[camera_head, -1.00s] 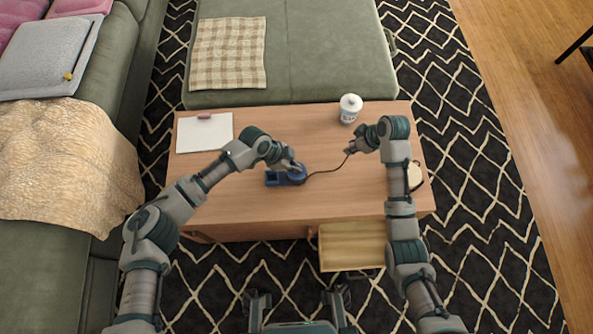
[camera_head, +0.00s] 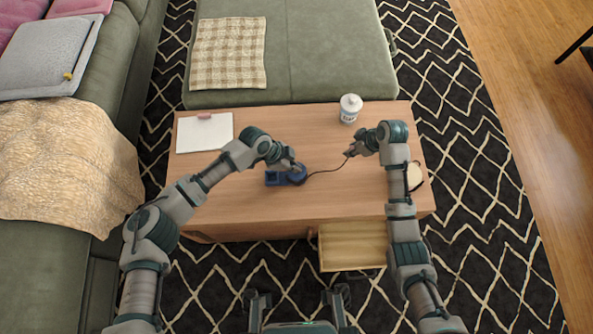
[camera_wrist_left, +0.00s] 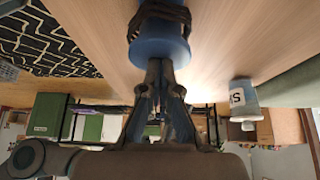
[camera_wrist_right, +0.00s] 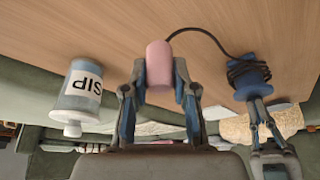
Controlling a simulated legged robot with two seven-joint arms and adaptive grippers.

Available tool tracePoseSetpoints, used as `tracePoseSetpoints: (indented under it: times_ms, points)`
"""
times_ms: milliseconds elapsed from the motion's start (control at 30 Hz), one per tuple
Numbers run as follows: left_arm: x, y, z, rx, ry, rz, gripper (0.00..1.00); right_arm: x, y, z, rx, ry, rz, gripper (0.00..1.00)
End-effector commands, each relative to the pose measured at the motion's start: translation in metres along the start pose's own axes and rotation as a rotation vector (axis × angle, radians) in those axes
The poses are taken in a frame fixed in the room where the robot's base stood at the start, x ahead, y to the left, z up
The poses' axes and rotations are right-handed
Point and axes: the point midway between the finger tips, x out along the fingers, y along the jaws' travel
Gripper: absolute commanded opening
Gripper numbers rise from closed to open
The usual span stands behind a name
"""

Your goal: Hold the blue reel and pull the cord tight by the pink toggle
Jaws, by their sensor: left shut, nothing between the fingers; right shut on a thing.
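My left gripper (camera_head: 290,168) is at the reel. In the left wrist view its fingers (camera_wrist_left: 160,66) are closed together against the reel's blue end disc (camera_wrist_left: 158,47), with nothing between them. My right gripper (camera_head: 350,153) is shut on the pink toggle (camera_wrist_right: 159,66), seen between its fingers (camera_wrist_right: 159,75). The dark cord (camera_head: 328,171) runs from the reel to the toggle in a curve, with some slack.
A white lidded jar (camera_head: 350,108) stands near the table's back edge, behind my right gripper. A white board (camera_head: 204,133) lies back left. A pale round thing (camera_head: 416,177) is partly hidden by my right arm. An open drawer (camera_head: 351,252) juts from the front.

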Motion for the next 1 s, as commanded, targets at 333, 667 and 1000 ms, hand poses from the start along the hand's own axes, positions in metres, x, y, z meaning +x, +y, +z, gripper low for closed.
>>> tracePoseSetpoints:
  times_ms: [333,667,1000]
  points:
    - [0.003,0.002,0.003,-0.003,-0.005,0.005,0.00,-0.003,0.015,0.010,0.001,-0.001,0.000,0.03]
    - [0.003,0.002,0.003,-0.002,-0.005,0.005,0.00,-0.004,0.017,0.011,0.001,0.000,0.000,0.03]
    - [0.003,0.002,0.003,-0.002,-0.005,0.005,0.00,-0.005,0.024,0.015,0.000,0.000,0.000,0.03]
